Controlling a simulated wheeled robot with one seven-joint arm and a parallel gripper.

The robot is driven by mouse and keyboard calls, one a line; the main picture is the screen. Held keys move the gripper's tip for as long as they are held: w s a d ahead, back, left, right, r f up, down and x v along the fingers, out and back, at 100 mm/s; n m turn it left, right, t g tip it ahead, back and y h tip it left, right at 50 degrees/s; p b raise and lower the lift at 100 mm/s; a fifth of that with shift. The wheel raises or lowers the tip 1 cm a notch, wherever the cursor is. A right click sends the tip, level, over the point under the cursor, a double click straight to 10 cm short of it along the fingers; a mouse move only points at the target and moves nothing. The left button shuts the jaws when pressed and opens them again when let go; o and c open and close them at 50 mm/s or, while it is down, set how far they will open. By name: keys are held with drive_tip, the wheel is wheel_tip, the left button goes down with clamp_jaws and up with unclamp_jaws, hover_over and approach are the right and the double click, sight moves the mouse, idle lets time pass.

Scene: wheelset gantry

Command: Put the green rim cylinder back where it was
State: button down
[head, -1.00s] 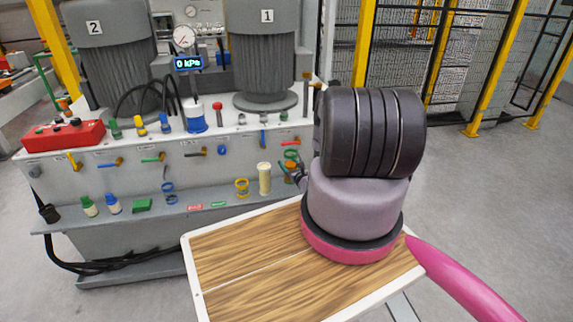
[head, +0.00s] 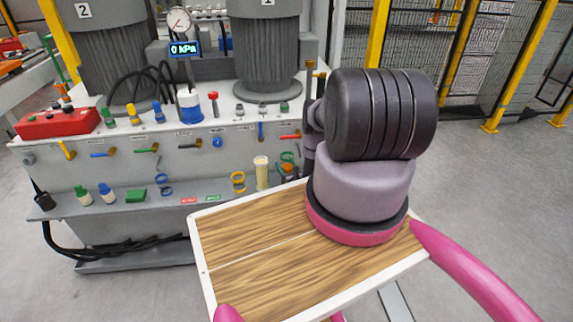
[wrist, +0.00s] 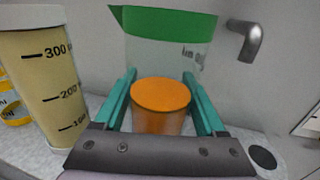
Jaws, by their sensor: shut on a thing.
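The green rim cylinder (wrist: 165,55) is a clear vessel with a green spouted rim and orange contents. In the wrist view it stands upright between the teal fingers of my gripper (wrist: 160,108), which is shut on it. In the head view its green rim (head: 287,157) shows small at the right end of the grey bench's lower shelf, just left of my arm. My gripper is mostly hidden behind my arm there. The cylinder's foot is hidden, so I cannot tell whether it touches the shelf.
A beige-filled graduated cylinder (head: 261,173) stands close to the left, and is large in the wrist view (wrist: 38,75). A yellow-rimmed vessel (head: 238,182) and blue-rimmed one (head: 165,186) stand further left. A grey handle (wrist: 245,38) juts out at the right.

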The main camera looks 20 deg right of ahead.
drive_tip(key=shift+f, duration=0.1)
unclamp_jaws()
drive_tip(key=s, duration=1.2)
drive_tip(key=shift+a, duration=0.2)
